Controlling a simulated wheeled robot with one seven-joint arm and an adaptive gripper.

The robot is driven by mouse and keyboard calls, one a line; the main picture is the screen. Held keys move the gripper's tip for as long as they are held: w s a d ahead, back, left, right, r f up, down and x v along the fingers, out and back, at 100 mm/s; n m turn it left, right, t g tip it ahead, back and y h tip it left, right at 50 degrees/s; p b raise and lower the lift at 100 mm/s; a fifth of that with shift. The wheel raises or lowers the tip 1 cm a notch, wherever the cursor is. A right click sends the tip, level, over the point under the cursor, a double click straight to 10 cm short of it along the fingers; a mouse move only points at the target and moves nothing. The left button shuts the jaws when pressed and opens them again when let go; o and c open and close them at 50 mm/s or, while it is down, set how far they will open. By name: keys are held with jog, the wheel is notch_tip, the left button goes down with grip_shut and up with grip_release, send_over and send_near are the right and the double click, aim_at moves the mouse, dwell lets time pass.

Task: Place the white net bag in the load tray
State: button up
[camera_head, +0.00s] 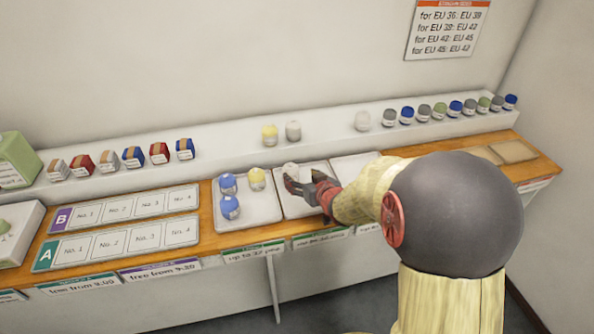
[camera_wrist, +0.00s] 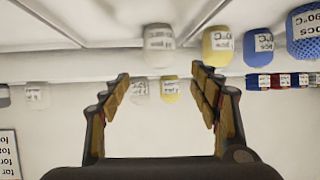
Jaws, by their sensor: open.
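A white bag (camera_head: 290,169) with a printed label stands in the middle tray (camera_head: 310,209), just beyond my gripper (camera_head: 304,181). In the wrist view this white bag (camera_wrist: 158,45) appears upside down, roughly in line with the gap between my fingers (camera_wrist: 160,78). My gripper is open, with nothing between its fingers. Two other white bags stand on the back shelf, one beside a yellow bag (camera_head: 293,131) and one farther right (camera_head: 362,121). I cannot tell which of these white bags are net. No tray is legibly marked as the load tray.
The left tray (camera_head: 262,215) holds blue bags (camera_head: 230,206) and a yellow bag (camera_head: 257,179). The right tray (camera_head: 350,165) is partly behind my arm; its visible part is bare. Numbered mats A and B (camera_head: 120,240) lie left. Several small packs line the raised back shelf (camera_head: 230,146).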

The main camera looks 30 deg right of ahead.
jog(key=s+a+r+g+h, duration=0.1)
jog(key=s+a+r+g, duration=0.1)
jog(key=s+a+r, duration=0.3)
jog(key=s+a+r+g, duration=0.2)
jog(key=s+r, duration=0.4)
jog(key=r, duration=0.1)
jog(key=s+a+r+g+y, duration=0.1)
jog(key=s+a, duration=0.4)
jog(key=s, duration=0.3)
jog(key=s+a+r+n+g+y, duration=0.1)
jog(key=s+a+g, duration=0.1)
jog(key=s+a, duration=0.4)
jog(key=s, duration=0.3)
jog(key=shift+s+a+r+y, duration=0.15)
jog(key=shift+y, duration=0.15)
